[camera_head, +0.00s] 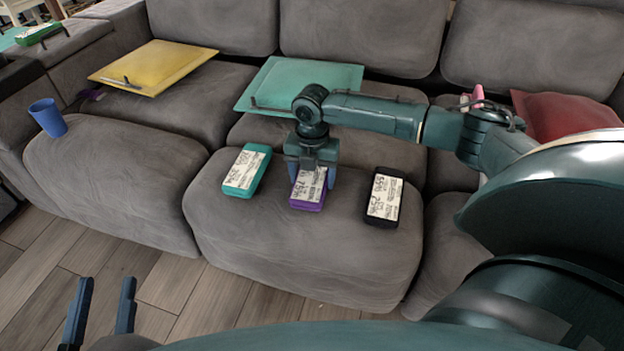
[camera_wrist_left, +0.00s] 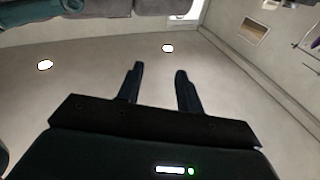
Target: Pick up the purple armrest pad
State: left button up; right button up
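The purple armrest pad (camera_head: 309,192), with a white labelled top, lies on the front of the middle sofa seat in the head view. My right gripper (camera_head: 312,178) points down over it from behind, with a finger at each side of the pad. The gripper hides the pad's far part, and I cannot tell whether the fingers press on it. My left gripper (camera_head: 100,310) is open and empty above the floor at the lower left. Its parted fingers also show in the left wrist view (camera_wrist_left: 160,90), with nothing between them.
A teal pad (camera_head: 243,172) lies left of the purple one and a black pad (camera_head: 384,198) lies right, both apart from it. A yellow panel (camera_head: 153,67), a green panel (camera_head: 262,88), a blue cup (camera_head: 47,117) and a red cushion (camera_head: 562,114) are on the sofa.

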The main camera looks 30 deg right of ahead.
pick_arm(q)
jog(key=shift+f, duration=0.1)
pick_arm(e)
jog(key=c, duration=0.5)
jog(key=shift+c, duration=0.2)
